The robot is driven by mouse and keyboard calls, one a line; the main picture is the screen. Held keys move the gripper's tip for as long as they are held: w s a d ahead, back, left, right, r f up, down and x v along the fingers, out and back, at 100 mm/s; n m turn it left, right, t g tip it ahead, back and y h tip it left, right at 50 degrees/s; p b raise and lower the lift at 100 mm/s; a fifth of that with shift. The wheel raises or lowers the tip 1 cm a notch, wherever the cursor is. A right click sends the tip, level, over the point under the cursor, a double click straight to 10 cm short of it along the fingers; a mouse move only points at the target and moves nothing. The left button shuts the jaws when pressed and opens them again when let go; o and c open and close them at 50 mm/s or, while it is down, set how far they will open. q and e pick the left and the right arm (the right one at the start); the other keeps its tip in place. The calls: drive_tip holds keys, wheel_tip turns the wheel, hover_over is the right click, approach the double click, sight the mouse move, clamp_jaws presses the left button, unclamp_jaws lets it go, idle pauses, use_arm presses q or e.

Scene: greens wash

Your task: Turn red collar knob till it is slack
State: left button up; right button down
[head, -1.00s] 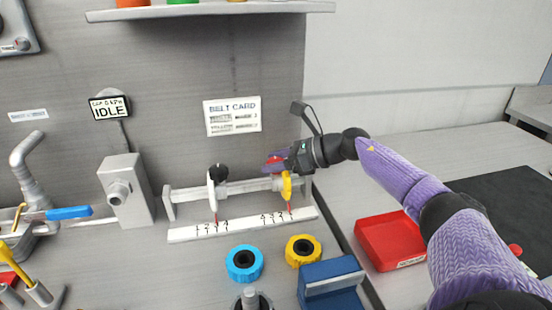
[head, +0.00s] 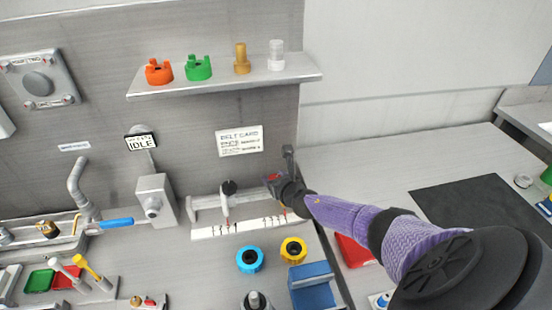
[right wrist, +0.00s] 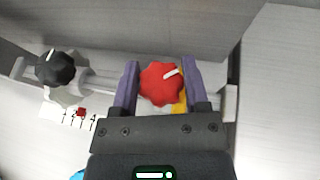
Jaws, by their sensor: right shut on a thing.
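The red collar knob (right wrist: 160,83) sits between the two purple fingers of my right gripper (right wrist: 158,85) in the right wrist view, with a white mark pointing up and right. In the head view my right gripper (head: 279,185) is at the right end of the rail and hides most of the knob and its yellow collar. A bit of the yellow collar (right wrist: 180,105) shows under the knob. The black knob (head: 228,187) stands on the white collar to the left. My left gripper is out of view.
A numbered white scale (head: 240,227) lies below the rail (head: 207,200). A blue ring (head: 250,259), a yellow ring (head: 293,250) and a blue block (head: 312,287) are in front. A shelf (head: 225,83) with several parts hangs above.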

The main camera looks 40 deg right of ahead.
drive_tip(key=shift+r+m+g+h+p, duration=0.15)
drive_tip(key=shift+m+g+h+p, duration=0.15)
drive_tip(key=shift+m+h+p, duration=0.45)
drive_tip(key=shift+m+g+h+p, duration=0.3)
drive_tip(key=shift+m+g+h, duration=0.3)
drive_tip(key=shift+m+h, duration=0.6)
drive_tip(key=shift+h, duration=0.35)
drive_tip(key=shift+c, duration=0.4)
unclamp_jaws()
